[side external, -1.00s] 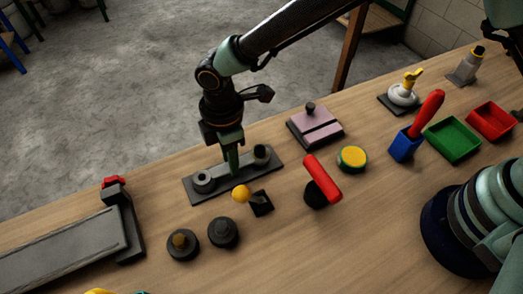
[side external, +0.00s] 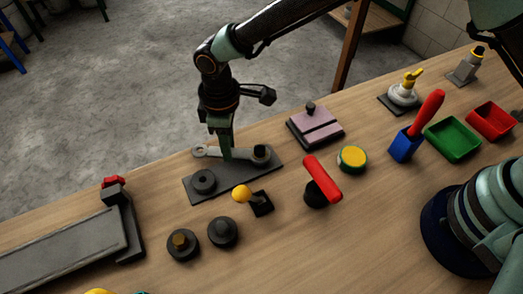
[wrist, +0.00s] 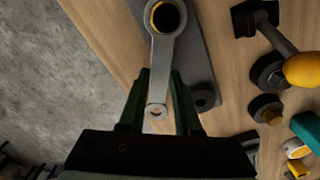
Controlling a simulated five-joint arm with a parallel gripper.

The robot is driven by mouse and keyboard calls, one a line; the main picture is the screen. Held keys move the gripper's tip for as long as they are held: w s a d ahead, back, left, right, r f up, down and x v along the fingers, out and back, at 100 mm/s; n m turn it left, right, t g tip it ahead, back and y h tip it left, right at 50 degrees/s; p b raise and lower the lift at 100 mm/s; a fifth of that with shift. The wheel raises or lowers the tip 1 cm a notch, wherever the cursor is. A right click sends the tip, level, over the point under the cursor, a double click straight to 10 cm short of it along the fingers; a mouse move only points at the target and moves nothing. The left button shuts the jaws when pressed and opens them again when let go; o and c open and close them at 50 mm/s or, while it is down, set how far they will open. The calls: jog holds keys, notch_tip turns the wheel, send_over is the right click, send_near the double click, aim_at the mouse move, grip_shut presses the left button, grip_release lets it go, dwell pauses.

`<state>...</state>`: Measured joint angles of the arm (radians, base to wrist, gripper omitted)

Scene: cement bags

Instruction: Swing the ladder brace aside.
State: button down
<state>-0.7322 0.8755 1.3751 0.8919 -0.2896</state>
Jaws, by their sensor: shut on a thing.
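The ladder brace (side external: 243,154) is a grey bar with a ring at each end. One end sits around a dark post (side external: 260,152) at the right of a dark base plate (side external: 236,173). The bar's free end (side external: 199,152) is off the plate's back edge, apart from the low round stud (side external: 203,181) at the plate's left. In the wrist view the bar (wrist: 162,58) runs between the fingers. My gripper (side external: 226,156) is shut on the bar, with its fingers (wrist: 160,76) on either side.
A yellow-knobbed lever (side external: 243,193) and a red-handled lever (side external: 322,180) stand in front. A lidded pink block (side external: 316,130) is at the right. A grey panel (side external: 60,258) lies at left. The table behind the plate is a narrow strip.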

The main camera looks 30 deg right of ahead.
jog(key=shift+w+r, duration=0.1)
jog(key=shift+w, duration=0.05)
dwell(0.3)
jog(key=c, duration=0.6)
grip_release()
notch_tip(320, 180, up, 12)
jog(key=shift+d+r, duration=0.1)
jog(key=shift+d, duration=0.05)
